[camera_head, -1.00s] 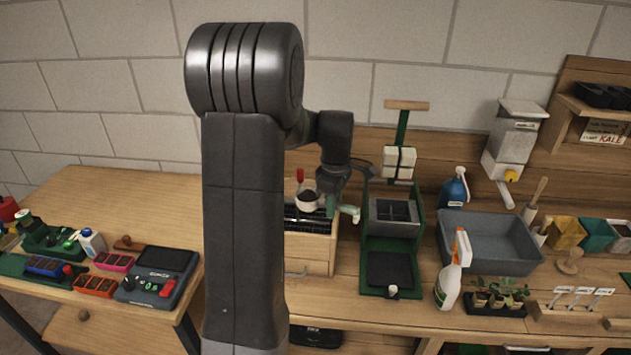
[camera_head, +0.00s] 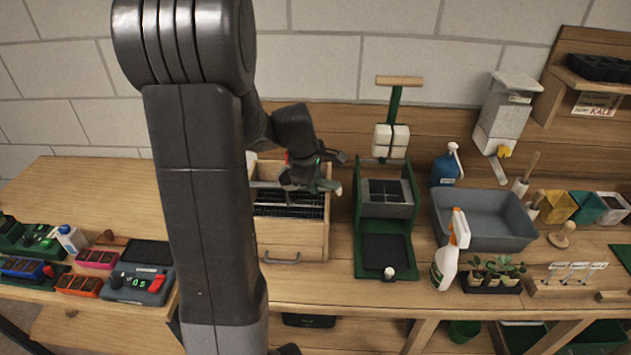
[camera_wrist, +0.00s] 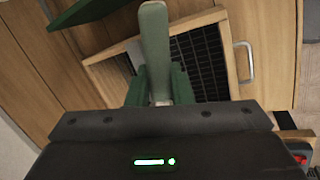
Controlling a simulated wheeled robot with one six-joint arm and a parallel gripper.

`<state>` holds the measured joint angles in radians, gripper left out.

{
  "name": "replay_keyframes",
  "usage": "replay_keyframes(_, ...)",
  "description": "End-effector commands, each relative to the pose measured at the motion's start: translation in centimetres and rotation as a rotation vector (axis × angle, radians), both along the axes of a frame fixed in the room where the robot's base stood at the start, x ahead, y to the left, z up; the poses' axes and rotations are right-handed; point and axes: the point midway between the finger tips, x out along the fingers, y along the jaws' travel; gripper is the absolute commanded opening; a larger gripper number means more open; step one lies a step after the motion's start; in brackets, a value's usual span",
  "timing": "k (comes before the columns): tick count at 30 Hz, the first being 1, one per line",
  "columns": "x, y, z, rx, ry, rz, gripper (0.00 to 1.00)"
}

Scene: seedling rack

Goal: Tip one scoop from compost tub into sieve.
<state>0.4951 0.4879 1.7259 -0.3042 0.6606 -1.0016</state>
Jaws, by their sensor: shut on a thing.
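My gripper (camera_head: 318,178) is shut on a pale green handle (camera_wrist: 155,45), which I take to be the scoop's. The handle lies between the green fingers (camera_wrist: 160,88) in the wrist view. Its end (camera_head: 337,187) points right in the head view. The scoop's bowl cannot be made out now, so I cannot tell whether it holds compost. The sieve, a wooden box with dark mesh (camera_head: 290,211), stands under and just in front of my gripper. Its mesh also shows in the wrist view (camera_wrist: 205,60).
A green press (camera_head: 384,262) stands right of the sieve. Further right are a grey basin (camera_head: 487,241), a spray bottle (camera_head: 445,265), a blue bottle (camera_head: 445,170) and seedlings (camera_head: 492,270). A control box (camera_head: 138,285) and small trays are at left.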

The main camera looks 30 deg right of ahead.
Motion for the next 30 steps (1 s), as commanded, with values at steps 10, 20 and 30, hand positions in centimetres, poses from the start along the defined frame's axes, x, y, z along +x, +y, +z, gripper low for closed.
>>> replay_keyframes(10, 0.06, 0.06, -0.39, -0.112, -0.058, 0.009, 0.0)
replay_keyframes(20, 0.06, 0.13, -0.05, -0.207, -0.109, 0.016, 0.0)
replay_keyframes(30, 0.05, 0.28, 0.23, -0.308, -0.16, 0.028, 0.0)
